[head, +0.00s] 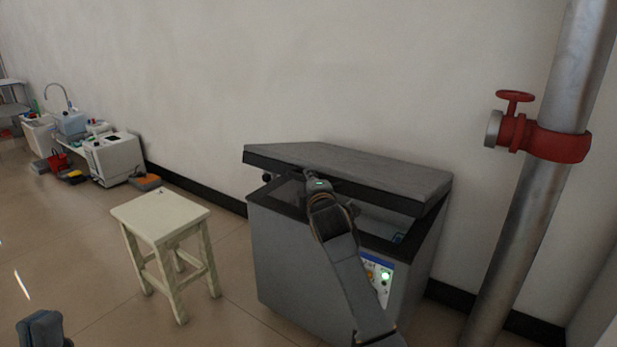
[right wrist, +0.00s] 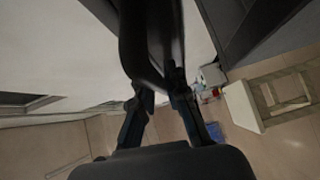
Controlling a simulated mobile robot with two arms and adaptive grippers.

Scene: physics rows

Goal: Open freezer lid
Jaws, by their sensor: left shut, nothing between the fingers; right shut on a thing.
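The grey freezer (head: 300,262) stands against the wall, its slab-like lid (head: 365,168) raised part way, with a gap along the front that shows the dark inside. My right arm reaches up from below to the lid's front edge. My right gripper (head: 317,182) is shut on the lid's handle there, its fingers largely hidden by the wrist. In the right wrist view, the fingers close around a dark bar, the handle (right wrist: 152,45). My left gripper (head: 42,328) is low at the left edge, shut and empty, away from the freezer; only part of it shows.
A pale wooden stool (head: 160,218) stands just left of the freezer. A steel pipe (head: 545,190) with a red valve (head: 515,130) rises at the right. Floor at the lower left is clear.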

